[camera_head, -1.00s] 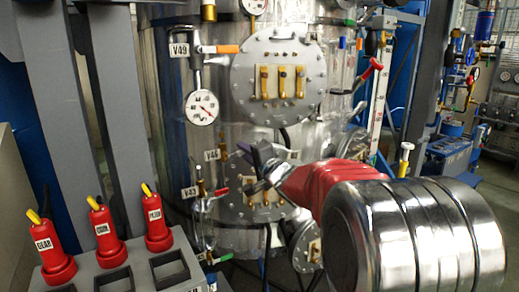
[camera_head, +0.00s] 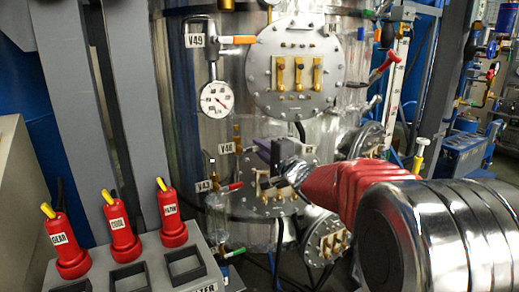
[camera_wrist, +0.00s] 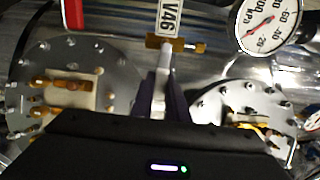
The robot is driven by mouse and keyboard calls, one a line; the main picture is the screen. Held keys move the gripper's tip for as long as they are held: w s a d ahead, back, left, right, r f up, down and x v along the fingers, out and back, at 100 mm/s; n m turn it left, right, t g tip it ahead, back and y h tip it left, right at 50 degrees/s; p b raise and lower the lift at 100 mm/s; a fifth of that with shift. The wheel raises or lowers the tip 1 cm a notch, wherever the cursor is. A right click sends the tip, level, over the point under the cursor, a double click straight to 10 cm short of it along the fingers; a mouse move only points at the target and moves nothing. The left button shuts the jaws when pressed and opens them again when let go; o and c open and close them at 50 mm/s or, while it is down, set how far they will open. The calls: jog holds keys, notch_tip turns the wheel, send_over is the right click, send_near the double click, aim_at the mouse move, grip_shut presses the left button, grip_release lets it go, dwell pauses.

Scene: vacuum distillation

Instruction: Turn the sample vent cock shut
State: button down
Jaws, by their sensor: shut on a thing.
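The brass valve body (camera_wrist: 172,44) sits beside the white V46 tag (camera_wrist: 168,18) in the wrist view. A pale lever (camera_wrist: 162,75) runs from it down between my dark fingers, crosswise to the brass body. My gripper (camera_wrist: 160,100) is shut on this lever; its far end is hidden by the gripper. In the head view, the V46 tag (camera_head: 227,148) and its brass body (camera_head: 238,136) show on the steel vessel, with my gripper (camera_head: 276,152) just to their right. The lever itself is not clear there.
A red-handled valve (camera_head: 230,187) by the V43 tag lies below V46. The V49 gauge (camera_head: 217,98) is above. Bolted round plates (camera_head: 296,98) stand close by. Red bottles (camera_head: 122,232) sit in a grey rack at front left.

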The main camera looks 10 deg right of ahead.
jog(key=shift+d+f, duration=0.25)
jog(key=shift+f, duration=0.15)
jog(key=c, duration=2)
grip_release()
jog(key=shift+c, duration=0.2)
jog(key=o, duration=0.3)
jog(key=shift+r, duration=0.1)
jog(key=shift+s+a+r, duration=0.1)
jog(key=v, duration=1.3)
jog(key=shift+s, duration=0.35)
